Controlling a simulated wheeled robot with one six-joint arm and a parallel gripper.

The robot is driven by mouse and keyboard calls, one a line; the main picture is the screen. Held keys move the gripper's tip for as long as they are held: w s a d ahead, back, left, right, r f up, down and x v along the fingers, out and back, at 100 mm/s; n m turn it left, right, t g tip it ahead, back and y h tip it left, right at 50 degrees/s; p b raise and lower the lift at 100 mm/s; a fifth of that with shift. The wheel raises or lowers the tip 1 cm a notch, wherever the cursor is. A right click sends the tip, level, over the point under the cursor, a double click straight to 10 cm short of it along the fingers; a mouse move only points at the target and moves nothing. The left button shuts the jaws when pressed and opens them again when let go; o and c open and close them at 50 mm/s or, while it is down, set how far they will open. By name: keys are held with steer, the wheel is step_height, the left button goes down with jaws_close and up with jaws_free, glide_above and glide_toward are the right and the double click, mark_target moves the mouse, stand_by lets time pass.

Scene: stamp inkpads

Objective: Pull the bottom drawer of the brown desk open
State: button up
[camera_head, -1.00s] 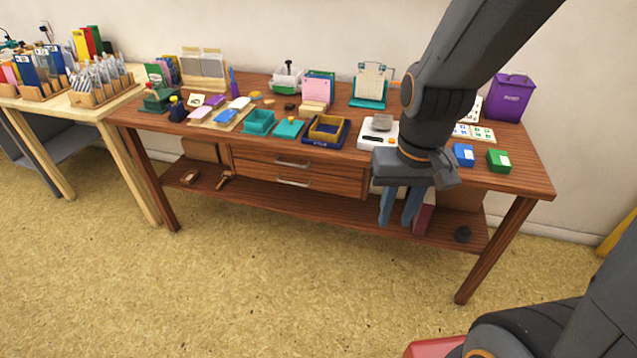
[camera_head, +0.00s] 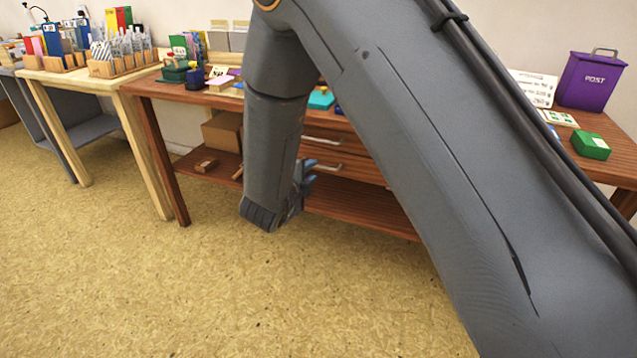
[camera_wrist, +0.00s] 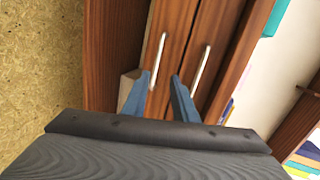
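The brown desk (camera_head: 362,212) has two stacked drawers, and both look shut. In the wrist view the picture is turned, so the bottom drawer (camera_wrist: 174,38) is the left one. Its pale bar handle (camera_wrist: 158,60) lies between my two blue fingers. My gripper (camera_wrist: 159,75) is open, with its fingers apart on either side of that handle; I cannot tell whether they touch it. The top drawer's handle (camera_wrist: 201,70) is to the right, outside the fingers. In the head view my gripper (camera_head: 308,176) is at the drawer front, and my arm hides much of the desk.
A lower shelf (camera_head: 345,205) runs under the drawers, with a cardboard box (camera_head: 222,130) and a small wooden item (camera_head: 206,165) at its left. A purple post box (camera_head: 590,78) and a green box (camera_head: 591,144) stand on the desktop. The floor (camera_head: 220,290) in front is clear.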

steer(key=f+m+h, duration=0.1)
steer(key=f, duration=0.1)
steer(key=b, duration=0.2)
glide_toward(318, 169)
steer(key=shift+t, duration=0.3)
steer(key=w+d, duration=0.2)
steer(key=w+d+r, duration=0.1)
steer(key=shift+w+d, duration=0.35)
steer(key=shift+d, duration=0.05)
steer(key=shift+c, duration=0.5)
jaws_close()
